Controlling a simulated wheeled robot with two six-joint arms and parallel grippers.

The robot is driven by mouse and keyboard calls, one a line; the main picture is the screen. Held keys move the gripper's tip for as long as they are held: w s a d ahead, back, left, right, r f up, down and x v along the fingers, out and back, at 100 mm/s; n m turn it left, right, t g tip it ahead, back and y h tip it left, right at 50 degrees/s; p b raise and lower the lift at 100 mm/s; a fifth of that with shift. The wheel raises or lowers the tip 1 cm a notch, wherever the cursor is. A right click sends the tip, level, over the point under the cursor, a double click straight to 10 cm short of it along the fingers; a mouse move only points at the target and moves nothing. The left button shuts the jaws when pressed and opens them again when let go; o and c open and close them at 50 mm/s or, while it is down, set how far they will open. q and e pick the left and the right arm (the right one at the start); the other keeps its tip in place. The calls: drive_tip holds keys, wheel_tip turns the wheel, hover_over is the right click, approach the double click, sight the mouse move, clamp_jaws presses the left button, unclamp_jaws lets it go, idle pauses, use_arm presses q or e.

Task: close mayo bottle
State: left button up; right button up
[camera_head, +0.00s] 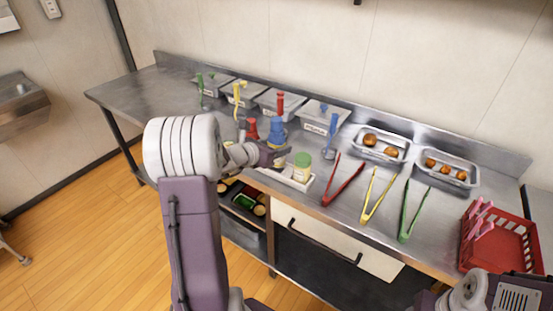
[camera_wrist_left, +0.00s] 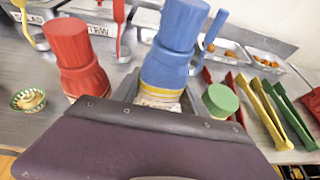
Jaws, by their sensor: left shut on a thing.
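A bottle with a blue top (camera_head: 277,131) stands upright on the counter, with a tall blue upper piece in place over a ridged blue part. In the left wrist view this blue bottle (camera_wrist_left: 172,68) is in the middle, with a pale, yellowish band low down. Its label is not readable, so I cannot tell for sure that it is the mayo bottle. My left gripper (camera_head: 272,153) is shut on the blue bottle, low at its near side. A similar red bottle (camera_wrist_left: 78,58) stands left of it. The fingertips are mostly hidden.
Red tongs (camera_head: 343,182), yellow tongs (camera_head: 378,198) and green tongs (camera_head: 409,217) lie further right. A red basket (camera_head: 501,252) is at far right. Metal food containers line the back.

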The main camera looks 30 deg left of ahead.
use_arm(q)
drive_tip(key=shift+f+b, duration=0.6)
drive_tip(key=shift+f, duration=1.2)
drive_tip(key=shift+f, duration=0.2)
drive_tip(key=o, duration=0.8)
drive_tip(key=shift+r, duration=0.1)
